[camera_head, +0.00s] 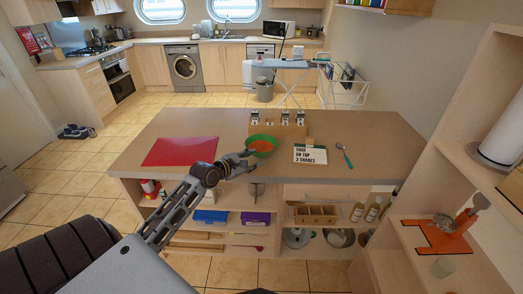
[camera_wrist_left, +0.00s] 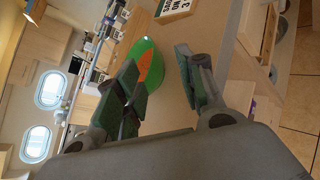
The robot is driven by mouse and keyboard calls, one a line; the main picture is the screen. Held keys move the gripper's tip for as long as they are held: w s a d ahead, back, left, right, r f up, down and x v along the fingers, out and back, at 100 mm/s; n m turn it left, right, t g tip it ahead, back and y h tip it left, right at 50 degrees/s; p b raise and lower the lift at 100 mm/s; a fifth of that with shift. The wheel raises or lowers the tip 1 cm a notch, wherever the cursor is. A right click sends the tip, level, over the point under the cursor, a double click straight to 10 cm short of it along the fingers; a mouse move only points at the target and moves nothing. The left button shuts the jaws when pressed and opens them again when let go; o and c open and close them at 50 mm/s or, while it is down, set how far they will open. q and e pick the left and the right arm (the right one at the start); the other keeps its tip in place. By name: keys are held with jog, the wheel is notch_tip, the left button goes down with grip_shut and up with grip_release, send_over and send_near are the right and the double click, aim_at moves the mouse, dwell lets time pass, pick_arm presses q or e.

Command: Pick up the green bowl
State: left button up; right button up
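The green bowl (camera_head: 268,152) stands upright on the wooden island counter, near its front edge, with something orange inside. It also shows in the left wrist view (camera_wrist_left: 148,44), ahead of my fingers and partly covered by one of them. My left gripper (camera_head: 246,160) is at the front-left side of the bowl, close to its rim. Its two fingers (camera_wrist_left: 160,68) are spread apart with nothing held between them. I cannot tell whether a finger touches the bowl. My right gripper is not in view.
A red mat (camera_head: 180,151) lies left of the bowl. A lettered sign (camera_head: 310,154) and a green spoon (camera_head: 344,155) lie to the right. Shelves with goods are under the counter (camera_head: 375,160).

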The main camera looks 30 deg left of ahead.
aim_at(271, 151)
pick_arm(q)
jog(key=shift+w+a+r+n, duration=0.15)
jog(key=shift+a+r+n, duration=0.05)
jog(key=shift+r+n, duration=0.25)
jog(key=shift+w, duration=0.1)
jog(key=shift+x, duration=4.05)
jog(key=shift+w, duration=0.1)
jog(key=shift+x, duration=2.7)
jog(key=shift+r, duration=0.1)
jog(key=shift+c, duration=0.5)
grip_shut()
